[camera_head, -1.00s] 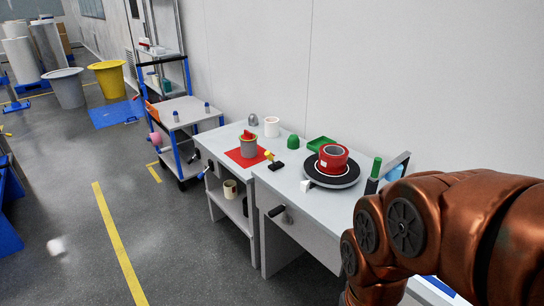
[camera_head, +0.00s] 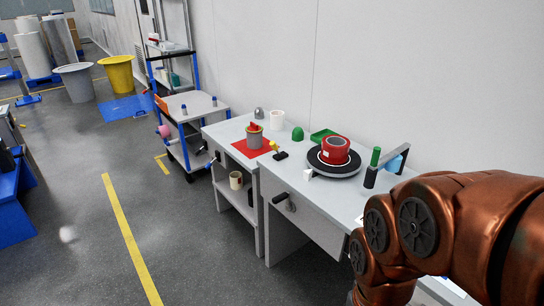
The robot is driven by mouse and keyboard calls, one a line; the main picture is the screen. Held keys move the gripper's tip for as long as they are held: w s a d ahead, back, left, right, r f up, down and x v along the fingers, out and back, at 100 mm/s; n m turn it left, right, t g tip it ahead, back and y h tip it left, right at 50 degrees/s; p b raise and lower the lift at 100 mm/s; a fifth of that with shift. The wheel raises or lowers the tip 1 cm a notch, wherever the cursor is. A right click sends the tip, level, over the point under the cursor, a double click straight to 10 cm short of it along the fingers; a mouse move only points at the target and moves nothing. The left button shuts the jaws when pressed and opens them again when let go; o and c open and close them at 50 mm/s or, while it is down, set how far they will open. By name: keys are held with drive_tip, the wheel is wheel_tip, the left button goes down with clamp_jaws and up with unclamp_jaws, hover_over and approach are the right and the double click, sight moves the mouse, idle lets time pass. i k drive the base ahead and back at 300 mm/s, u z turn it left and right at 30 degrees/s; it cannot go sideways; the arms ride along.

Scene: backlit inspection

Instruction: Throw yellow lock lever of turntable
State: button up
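The turntable (camera_head: 347,170) is a round black disc on the grey workbench, with a red ring-shaped part (camera_head: 335,150) resting on it. A small white block (camera_head: 307,173) sits at the turntable's front left edge. My copper-coloured arm fills the lower right. My gripper is outside the picture, so its fingers and anything in them are hidden.
A white cup (camera_head: 277,119), green dome (camera_head: 297,133), green tray (camera_head: 321,135) and green-handled tool (camera_head: 375,158) share the bench.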

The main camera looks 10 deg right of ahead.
sight(274, 147)
drive_tip(key=u, duration=1.25)
drive_tip(key=i, duration=0.8)
drive_tip(key=u, duration=0.3)
